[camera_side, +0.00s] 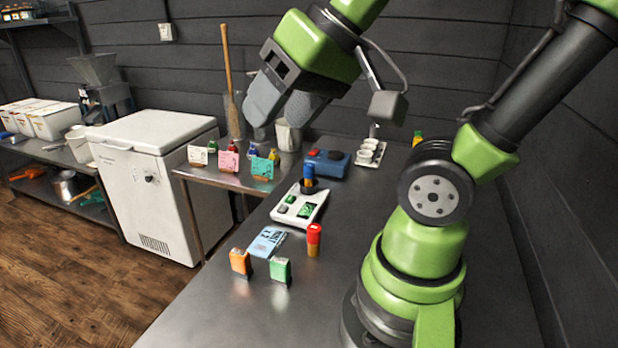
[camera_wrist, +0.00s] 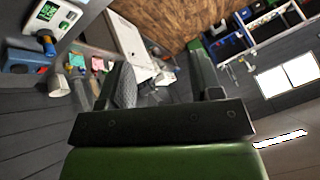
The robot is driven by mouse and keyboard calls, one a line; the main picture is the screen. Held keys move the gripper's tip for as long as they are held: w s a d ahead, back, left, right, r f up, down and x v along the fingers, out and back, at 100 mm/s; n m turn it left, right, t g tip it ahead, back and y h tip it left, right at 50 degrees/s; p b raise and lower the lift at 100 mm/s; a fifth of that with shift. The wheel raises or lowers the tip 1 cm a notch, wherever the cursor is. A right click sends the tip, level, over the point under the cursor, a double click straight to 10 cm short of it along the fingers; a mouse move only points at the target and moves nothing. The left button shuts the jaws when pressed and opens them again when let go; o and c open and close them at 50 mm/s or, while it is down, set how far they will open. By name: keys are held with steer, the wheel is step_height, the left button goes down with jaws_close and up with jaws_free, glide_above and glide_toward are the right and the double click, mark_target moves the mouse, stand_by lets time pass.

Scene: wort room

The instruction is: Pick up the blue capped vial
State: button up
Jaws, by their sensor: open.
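The blue capped vial (camera_side: 309,173) stands upright in a dark round holder at the back end of a white instrument (camera_side: 298,206) with green displays. The vial also shows at the upper left of the wrist view (camera_wrist: 49,46), beside the instrument (camera_wrist: 62,14). My gripper (camera_side: 272,116) is open and empty, high above the bench and up and to the left of the vial in the side view. In the wrist view its two fingers (camera_wrist: 162,80) are spread apart with nothing between them. The vial's lower end is hidden in the holder.
A red capped vial (camera_side: 314,240), a blue card (camera_side: 267,242), an orange block (camera_side: 240,263) and a green block (camera_side: 280,270) are on the bench front. Behind the instrument are a blue device (camera_side: 328,163) and a tray of white cups (camera_side: 370,153).

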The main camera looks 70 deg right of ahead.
steer(key=w+d+f+h, duration=0.1)
steer(key=w+d+f, duration=0.1)
steer(key=w+d, duration=0.35)
steer(key=m+g+h, duration=0.3)
glide_toward(310, 165)
steer(key=w+f, duration=0.1)
steer(key=x, duration=0.4)
steer(key=shift+s+a+f, duration=0.2)
steer(key=shift+a, duration=0.05)
steer(key=shift+d+x, duration=0.15)
steer(key=shift+x, duration=1.45)
steer(key=shift+d+x, duration=0.15)
steer(key=shift+x, duration=1.45)
steer(key=shift+s+r, duration=0.1)
steer(key=c, duration=1)
steer(key=shift+r, duration=0.1)
